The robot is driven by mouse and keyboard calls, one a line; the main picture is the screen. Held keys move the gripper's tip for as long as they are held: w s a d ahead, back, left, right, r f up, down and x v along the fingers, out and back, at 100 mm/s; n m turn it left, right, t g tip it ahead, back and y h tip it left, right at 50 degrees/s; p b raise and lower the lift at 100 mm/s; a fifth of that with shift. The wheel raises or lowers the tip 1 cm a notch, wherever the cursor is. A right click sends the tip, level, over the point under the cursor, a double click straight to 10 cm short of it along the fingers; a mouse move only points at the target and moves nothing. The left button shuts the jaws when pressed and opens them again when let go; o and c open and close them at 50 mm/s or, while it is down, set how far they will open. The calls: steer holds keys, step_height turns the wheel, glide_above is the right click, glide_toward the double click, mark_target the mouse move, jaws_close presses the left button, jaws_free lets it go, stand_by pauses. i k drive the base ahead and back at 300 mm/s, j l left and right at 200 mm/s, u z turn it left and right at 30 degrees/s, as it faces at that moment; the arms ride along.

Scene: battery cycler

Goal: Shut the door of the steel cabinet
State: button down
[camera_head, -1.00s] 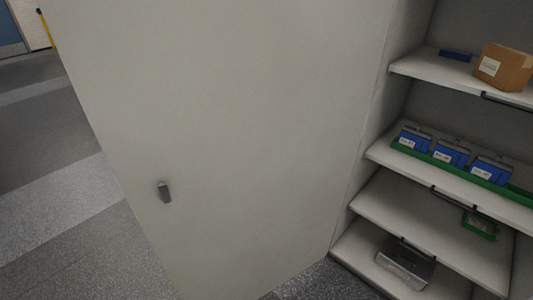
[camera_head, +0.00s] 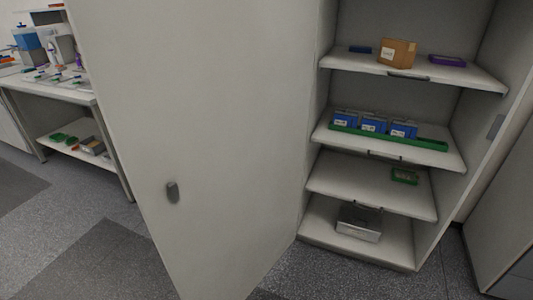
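The steel cabinet (camera_head: 325,222) stands open at the right of the head view, with its shelves exposed. Its door (camera_head: 215,110) is swung wide open and fills the left middle of the view. The hinge side of the door meets the cabinet's left wall. My gripper is not in view.
The shelves hold a cardboard box (camera_head: 397,53), blue battery units (camera_head: 374,124) in a green tray (camera_head: 430,144) and a metal box (camera_head: 358,222). A workbench (camera_head: 75,97) stands at the far left. Grey carpet floor is clear left of the door.

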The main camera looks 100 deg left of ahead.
mark_target(211, 98)
steer(key=k+j, duration=0.1)
steer(key=k, duration=0.25)
steer(key=j+u, duration=0.1)
steer(key=u, duration=0.35)
steer(key=k+j+u, duration=0.1)
steer(key=u, duration=0.3)
steer(key=j+u, duration=0.1)
steer(key=u, duration=0.35)
steer(key=j+u, duration=0.15)
steer(key=u, duration=0.3)
steer(key=j+u, duration=0.15)
steer(key=u, duration=0.25)
steer(key=j+u, duration=0.15)
steer(key=u, duration=0.3)
steer(key=j+u, duration=0.1)
steer(key=u, duration=0.3)
